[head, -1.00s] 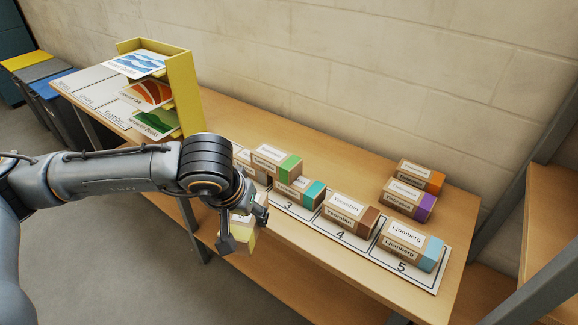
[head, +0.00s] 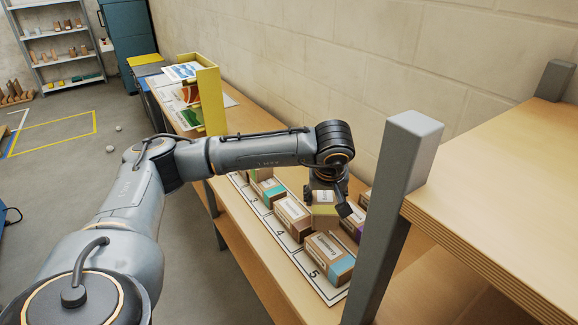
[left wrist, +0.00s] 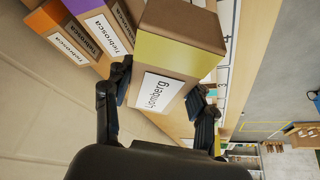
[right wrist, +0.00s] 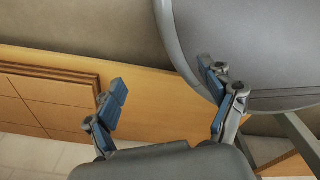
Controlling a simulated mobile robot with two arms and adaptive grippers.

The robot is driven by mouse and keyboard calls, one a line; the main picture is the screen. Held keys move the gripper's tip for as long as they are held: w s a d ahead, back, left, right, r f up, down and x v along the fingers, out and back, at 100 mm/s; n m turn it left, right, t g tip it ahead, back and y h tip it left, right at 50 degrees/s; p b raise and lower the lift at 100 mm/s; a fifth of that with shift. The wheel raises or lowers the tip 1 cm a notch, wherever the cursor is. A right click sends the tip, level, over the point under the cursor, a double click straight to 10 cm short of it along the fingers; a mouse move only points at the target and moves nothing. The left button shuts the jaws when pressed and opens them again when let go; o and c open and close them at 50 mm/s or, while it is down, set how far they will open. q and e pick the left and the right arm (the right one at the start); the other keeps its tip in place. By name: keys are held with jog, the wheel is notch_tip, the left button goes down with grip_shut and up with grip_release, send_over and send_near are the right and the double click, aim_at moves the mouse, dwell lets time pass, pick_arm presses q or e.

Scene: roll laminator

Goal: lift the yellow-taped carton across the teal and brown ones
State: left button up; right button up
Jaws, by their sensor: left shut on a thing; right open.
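My left gripper (head: 328,203) is shut on the yellow-taped carton (left wrist: 180,35) and holds it in the air over the bench. In the head view the carton (head: 325,210) hangs near the brown-taped carton (head: 292,216), on its right and wall side, behind the light-blue one. The teal-taped carton (head: 269,192) stands further left in the row. In the left wrist view the carton's yellow band and "Ljomberg" label face me between the fingers. My right gripper (right wrist: 165,100) is open and empty in the right wrist view.
The light-blue-taped carton (head: 329,260) stands on the strip's square 5. Purple-taped (left wrist: 105,22) and orange-taped (left wrist: 52,18) cartons stand close by. A grey post (head: 395,190) and wooden shelf (head: 500,165) bound the right. A yellow rack (head: 210,100) stands at the bench's left.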

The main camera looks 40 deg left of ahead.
pick_arm(q)
jog(key=w+a+n+g+y+p, duration=0.15)
jog(key=a+n, duration=0.55)
jog(key=a, duration=0.8)
pick_arm(e)
jog(key=a+r, duration=0.3)
pick_arm(q)
jog(key=shift+g, duration=0.55)
jog(key=shift+s+a+f+b, duration=0.1)
jog(key=shift+s+f+b, duration=0.05)
jog(key=shift+f+b, duration=0.9)
jog(key=shift+s+a+f+b, duration=0.1)
jog(key=shift+s+f+b, duration=0.05)
jog(key=shift+f+b, duration=0.8)
jog(key=o, duration=1.4)
jog(key=shift+f, duration=0.1)
pick_arm(e)
jog(key=f, duration=0.3)
jog(key=d+f, duration=0.1)
jog(key=shift+w+f, duration=0.2)
jog(key=shift+w, duration=0.05)
pick_arm(q)
jog(key=shift+d, duration=0.1)
pick_arm(e)
jog(key=shift+d, duration=0.2)
pick_arm(q)
jog(key=v, duration=1.2)
jog(key=shift+s, duration=0.1)
pick_arm(e)
jog(key=shift+a, duration=0.2)
